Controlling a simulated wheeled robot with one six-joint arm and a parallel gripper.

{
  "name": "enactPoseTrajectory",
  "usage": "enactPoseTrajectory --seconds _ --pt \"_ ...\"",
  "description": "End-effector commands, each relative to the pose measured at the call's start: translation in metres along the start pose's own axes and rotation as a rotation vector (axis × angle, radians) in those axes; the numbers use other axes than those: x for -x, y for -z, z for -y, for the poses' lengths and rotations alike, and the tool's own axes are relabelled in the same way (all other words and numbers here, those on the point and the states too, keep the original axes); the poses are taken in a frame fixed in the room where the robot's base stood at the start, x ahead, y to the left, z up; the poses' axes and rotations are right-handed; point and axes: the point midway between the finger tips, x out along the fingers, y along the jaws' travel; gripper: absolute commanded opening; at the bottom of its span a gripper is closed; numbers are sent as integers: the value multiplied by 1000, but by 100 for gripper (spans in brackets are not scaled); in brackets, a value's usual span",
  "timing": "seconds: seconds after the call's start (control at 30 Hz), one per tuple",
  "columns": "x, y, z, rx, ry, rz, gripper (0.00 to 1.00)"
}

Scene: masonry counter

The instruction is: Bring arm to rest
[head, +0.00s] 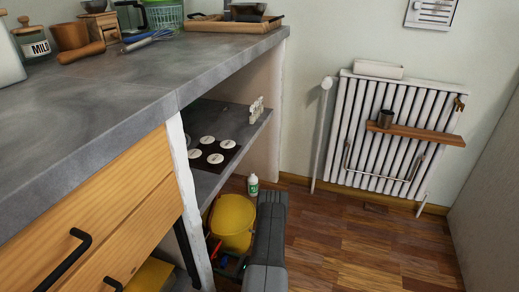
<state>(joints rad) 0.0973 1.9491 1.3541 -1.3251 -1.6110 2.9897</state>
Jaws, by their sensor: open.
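My gripper is not in view, so I cannot see where its fingers are. The grey counter top (110,95) runs along the left side and ends near the middle. Below it are a wooden drawer front (75,200) with a black handle and an open shelf (243,140).
On the counter stand a labelled jar (33,45), a rolling pin (80,53), a whisk (150,39), a green basket (165,15) and a wooden tray (230,25). A yellow bucket (233,222) is below the shelf. A radiator (360,140) hangs right; wooden floor (340,240) is clear before it.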

Motion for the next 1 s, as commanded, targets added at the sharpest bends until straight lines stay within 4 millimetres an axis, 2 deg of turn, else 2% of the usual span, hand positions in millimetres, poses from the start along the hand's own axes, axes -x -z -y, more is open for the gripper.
enactPoseTrajectory --seconds 1.0 --pt "3 -2 5 854 2 -2 68"
